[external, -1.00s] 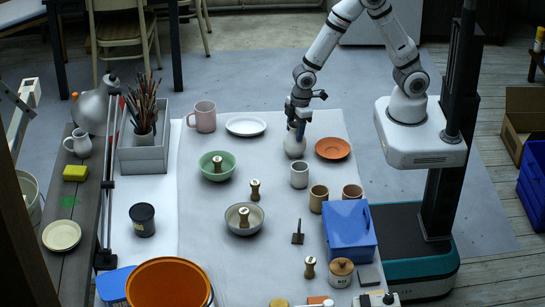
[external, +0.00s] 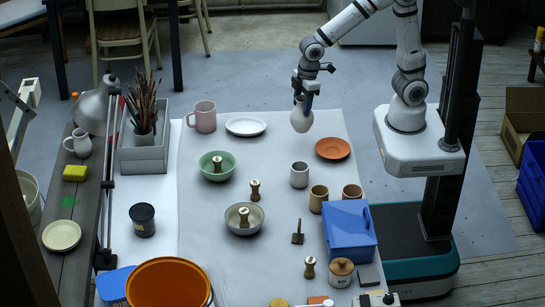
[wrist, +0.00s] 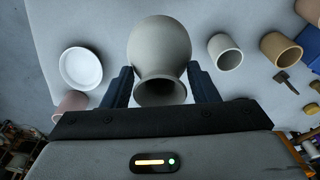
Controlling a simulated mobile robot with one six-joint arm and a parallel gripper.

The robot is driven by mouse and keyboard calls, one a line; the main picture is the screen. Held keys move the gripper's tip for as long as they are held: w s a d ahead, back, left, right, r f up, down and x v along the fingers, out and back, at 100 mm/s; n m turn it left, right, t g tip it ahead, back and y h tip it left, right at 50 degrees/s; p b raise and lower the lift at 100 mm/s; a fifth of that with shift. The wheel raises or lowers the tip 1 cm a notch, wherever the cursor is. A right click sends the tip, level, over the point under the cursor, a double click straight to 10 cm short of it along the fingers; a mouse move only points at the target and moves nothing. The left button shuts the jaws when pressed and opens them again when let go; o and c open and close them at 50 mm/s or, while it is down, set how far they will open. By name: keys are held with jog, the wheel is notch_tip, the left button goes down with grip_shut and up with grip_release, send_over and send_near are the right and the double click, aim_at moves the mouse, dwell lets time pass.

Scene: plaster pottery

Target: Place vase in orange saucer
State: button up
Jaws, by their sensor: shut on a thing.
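My gripper (external: 303,101) is shut on the pale grey vase (external: 301,119) and holds it above the far part of the table. In the wrist view the vase (wrist: 160,45) sits between the two dark fingers of my gripper (wrist: 163,85), with its open mouth toward the palm. The orange saucer (external: 333,148) lies empty on the table, to the right of the vase and a little nearer the camera. The saucer does not show in the wrist view.
A white plate (external: 246,126) lies left of the vase. A grey cup (external: 299,174) and two tan cups (external: 318,198) (external: 352,192) stand nearer the camera. A blue box (external: 349,230) is at the right edge. The table between vase and saucer is clear.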

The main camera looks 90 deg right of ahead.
jog(key=s+b, duration=1)
jog(key=s, duration=0.1)
notch_tip(320, 180, down, 9)
jog(key=b, duration=0.2)
jog(key=shift+s, duration=0.2)
jog(key=shift+f, duration=0.15)
jog(key=shift+f+b, duration=0.55)
jog(key=shift+b, duration=0.05)
jog(key=o, duration=1.5)
jog(key=shift+c, duration=0.2)
jog(key=shift+r, duration=0.15)
